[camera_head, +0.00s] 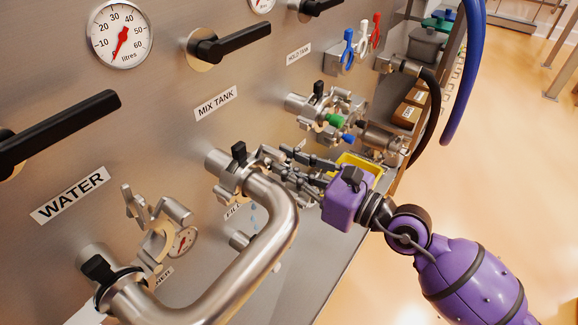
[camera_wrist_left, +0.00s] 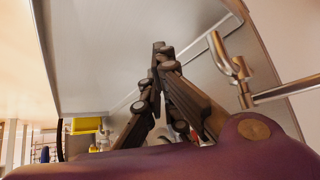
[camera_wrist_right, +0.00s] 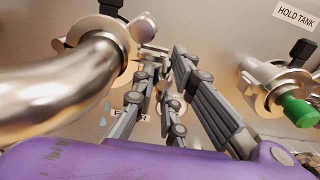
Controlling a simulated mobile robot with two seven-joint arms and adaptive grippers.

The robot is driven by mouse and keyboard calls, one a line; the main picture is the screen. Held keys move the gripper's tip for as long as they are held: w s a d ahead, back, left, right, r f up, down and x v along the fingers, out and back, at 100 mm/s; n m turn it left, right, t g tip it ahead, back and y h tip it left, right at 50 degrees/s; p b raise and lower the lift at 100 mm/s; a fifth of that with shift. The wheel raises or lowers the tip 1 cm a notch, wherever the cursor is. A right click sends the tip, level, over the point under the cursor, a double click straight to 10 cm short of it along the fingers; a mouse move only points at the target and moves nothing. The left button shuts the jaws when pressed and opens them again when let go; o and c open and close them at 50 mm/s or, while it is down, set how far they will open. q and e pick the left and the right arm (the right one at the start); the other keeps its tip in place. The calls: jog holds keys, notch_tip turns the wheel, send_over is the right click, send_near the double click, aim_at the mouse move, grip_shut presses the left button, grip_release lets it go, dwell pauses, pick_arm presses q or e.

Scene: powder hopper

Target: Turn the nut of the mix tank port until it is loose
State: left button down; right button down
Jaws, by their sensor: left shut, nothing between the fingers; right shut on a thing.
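The mix tank port (camera_head: 220,161) is a steel stub on the panel below the MIX TANK label. A thick bent steel pipe (camera_head: 283,220) joins it at a clamp and runs to the water port (camera_head: 95,260). My right gripper (camera_head: 270,160) reaches in from the right beside this clamp. In the right wrist view its fingers (camera_wrist_right: 163,66) are closed around a small metal part at the clamp, which looks like the nut (camera_wrist_right: 153,50); the fingers hide much of it. My left gripper (camera_wrist_left: 160,48) is shut and empty in its wrist view, away from the port.
The hold tank port (camera_head: 300,103), with a green-ended fitting (camera_wrist_right: 299,111), is close to the right gripper's right side. A yellow container (camera_head: 358,163) is behind the right gripper. Black valve handles (camera_head: 235,42) stick out above.

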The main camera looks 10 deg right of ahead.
jog(key=shift+w+d+f+n, duration=0.1)
jog(key=shift+n, duration=0.5)
pick_arm(q)
jog(key=s+f+b, duration=0.1)
jog(key=f+b, duration=0.1)
jog(key=f, duration=0.1)
jog(key=shift+s+g, duration=0.3)
jog(key=shift+s, duration=0.1)
pick_arm(e)
jog(key=n, duration=0.5)
pick_arm(q)
jog(key=shift+s+f, duration=0.35)
pick_arm(e)
jog(key=shift+r+n, duration=0.25)
jog(key=shift+n, duration=0.45)
pick_arm(q)
jog(key=shift+s, duration=0.2)
jog(key=shift+s+a, duration=0.1)
